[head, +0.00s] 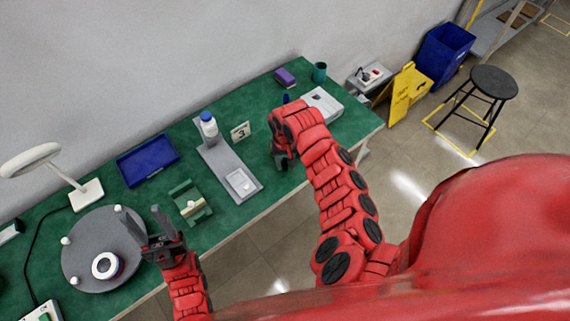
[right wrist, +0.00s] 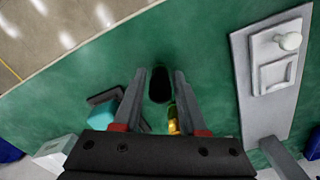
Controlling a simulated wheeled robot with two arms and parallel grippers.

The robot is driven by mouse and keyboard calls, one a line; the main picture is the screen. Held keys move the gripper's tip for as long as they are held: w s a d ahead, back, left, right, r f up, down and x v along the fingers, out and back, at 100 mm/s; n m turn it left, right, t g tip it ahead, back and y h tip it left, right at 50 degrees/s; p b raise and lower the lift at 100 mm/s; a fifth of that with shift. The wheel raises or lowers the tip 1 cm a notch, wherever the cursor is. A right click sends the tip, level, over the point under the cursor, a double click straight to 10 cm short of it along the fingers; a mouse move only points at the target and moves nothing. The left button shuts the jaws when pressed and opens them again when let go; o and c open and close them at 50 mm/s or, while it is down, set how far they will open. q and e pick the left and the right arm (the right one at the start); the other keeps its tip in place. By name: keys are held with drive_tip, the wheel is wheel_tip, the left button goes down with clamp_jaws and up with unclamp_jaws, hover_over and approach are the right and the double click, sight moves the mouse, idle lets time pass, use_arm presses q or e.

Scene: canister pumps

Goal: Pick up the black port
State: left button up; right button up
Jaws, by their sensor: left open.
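The black port (right wrist: 160,85) looks like a small dark oval piece over the green table in the right wrist view. My right gripper (right wrist: 160,75) is open, with one finger on each side of it. Narrow strips of green show between it and the fingers, and I cannot tell its height relative to them. In the head view my right gripper (head: 283,160) hangs low over the table's front edge and hides the port. My left gripper (head: 143,215) is open and empty above the grey round turntable's right edge.
A grey plate (head: 215,160) carries a white bottle (head: 208,122). A blue tray (head: 147,160), green stand (head: 188,200) and grey turntable (head: 85,255) are to the left.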

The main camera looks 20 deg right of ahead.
clamp_jaws()
drive_tip(key=shift+r, duration=0.1)
